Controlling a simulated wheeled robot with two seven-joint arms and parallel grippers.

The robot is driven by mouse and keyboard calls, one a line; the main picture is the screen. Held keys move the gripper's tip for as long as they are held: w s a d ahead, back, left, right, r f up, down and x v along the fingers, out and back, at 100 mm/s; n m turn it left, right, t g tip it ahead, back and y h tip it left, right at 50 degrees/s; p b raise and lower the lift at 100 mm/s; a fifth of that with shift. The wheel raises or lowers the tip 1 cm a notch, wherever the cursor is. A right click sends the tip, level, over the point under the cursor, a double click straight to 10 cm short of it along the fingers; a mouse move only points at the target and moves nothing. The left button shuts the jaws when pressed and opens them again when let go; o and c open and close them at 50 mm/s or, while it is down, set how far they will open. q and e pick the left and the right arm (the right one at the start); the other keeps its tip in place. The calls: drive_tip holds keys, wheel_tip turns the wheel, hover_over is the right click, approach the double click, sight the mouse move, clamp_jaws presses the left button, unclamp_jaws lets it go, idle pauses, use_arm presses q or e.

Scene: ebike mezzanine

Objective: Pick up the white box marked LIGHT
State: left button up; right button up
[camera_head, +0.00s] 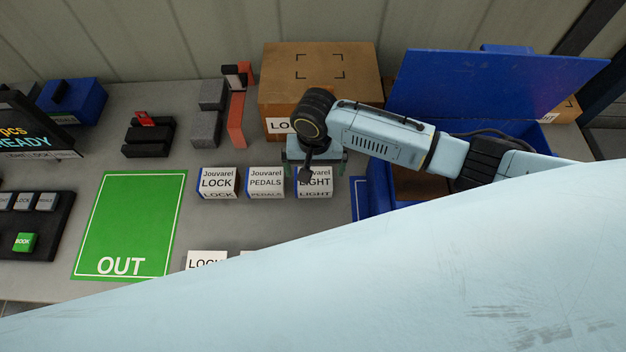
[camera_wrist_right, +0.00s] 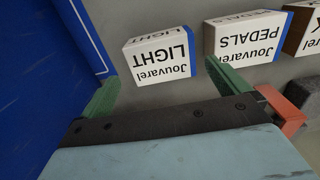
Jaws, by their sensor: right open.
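The white box marked LIGHT (camera_head: 315,183) stands on the grey table at the right end of a row of three boxes. It also shows upside down in the right wrist view (camera_wrist_right: 160,58), with a blue edge on one side. My right gripper (camera_head: 318,170) is above and behind the LIGHT box and partly covers its top in the head view. In the right wrist view its two green fingers (camera_wrist_right: 163,88) are apart, with the LIGHT box beyond them and nothing between them. My left gripper is in neither view.
The PEDALS box (camera_head: 265,183) stands close left of LIGHT, and the LOCK box (camera_head: 217,182) stands left of that. A blue bin (camera_head: 361,199) is close on the right. A cardboard box (camera_head: 318,78) is behind. A green OUT mat (camera_head: 130,220) lies at left.

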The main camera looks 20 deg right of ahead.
sight(313, 178)
drive_tip(key=shift+a+f, duration=0.1)
drive_tip(key=shift+f, duration=2.7)
drive_tip(key=shift+r, duration=0.1)
drive_tip(key=c, duration=1)
